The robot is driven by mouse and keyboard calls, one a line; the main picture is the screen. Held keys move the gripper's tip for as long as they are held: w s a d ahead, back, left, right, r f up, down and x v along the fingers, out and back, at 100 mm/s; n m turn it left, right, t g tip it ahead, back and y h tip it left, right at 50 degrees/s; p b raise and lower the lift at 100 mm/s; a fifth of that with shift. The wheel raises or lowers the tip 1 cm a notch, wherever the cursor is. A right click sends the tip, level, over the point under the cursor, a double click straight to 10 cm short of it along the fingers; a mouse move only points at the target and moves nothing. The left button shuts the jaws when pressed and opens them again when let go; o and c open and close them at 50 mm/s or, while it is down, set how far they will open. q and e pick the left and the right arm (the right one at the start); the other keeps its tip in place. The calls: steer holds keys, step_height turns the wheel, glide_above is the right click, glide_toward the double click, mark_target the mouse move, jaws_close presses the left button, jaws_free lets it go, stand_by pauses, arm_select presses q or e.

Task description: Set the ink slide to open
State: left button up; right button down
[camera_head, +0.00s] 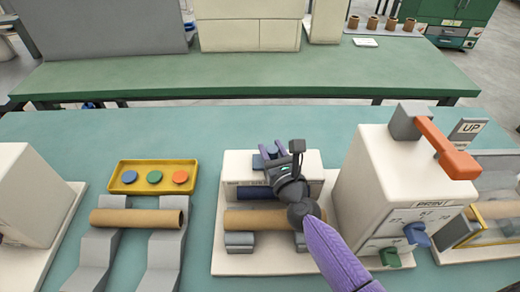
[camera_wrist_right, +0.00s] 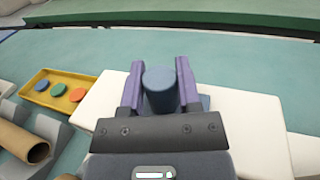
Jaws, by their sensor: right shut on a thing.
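A white machine (camera_head: 310,163) with a cardboard tube (camera_head: 262,219) in front of it stands in the middle of the bench. A blue-grey upright knob (camera_wrist_right: 160,88) is on top of this machine, and it looks like the ink slide's handle. My right gripper (camera_head: 271,150) reaches over the machine from the front. In the wrist view its purple fingers (camera_wrist_right: 158,86) are on both sides of the knob, shut on it. The slide's track and the label on the machine's front are largely hidden by my gripper and arm. My left gripper is not in view.
A yellow tray (camera_head: 115,177) with blue, green and orange discs lies to the left. A cardboard tube (camera_head: 137,218) rests on grey supports before it. A tall white box (camera_head: 383,170) with an orange-handled lever (camera_head: 446,150) stands close on the right.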

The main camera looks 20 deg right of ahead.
steer(key=d, duration=0.1)
steer(key=s+d, duration=0.1)
steer(key=d, duration=0.1)
steer(key=shift+d+f, duration=0.1)
steer(key=shift+d, duration=0.2)
steer(key=c, duration=0.6)
jaws_free()
steer(key=shift+o, duration=1.4)
steer(key=shift+d, duration=0.15)
steer(key=s+b, duration=0.1)
steer(key=s, duration=0.9)
steer(key=shift+b, duration=0.4)
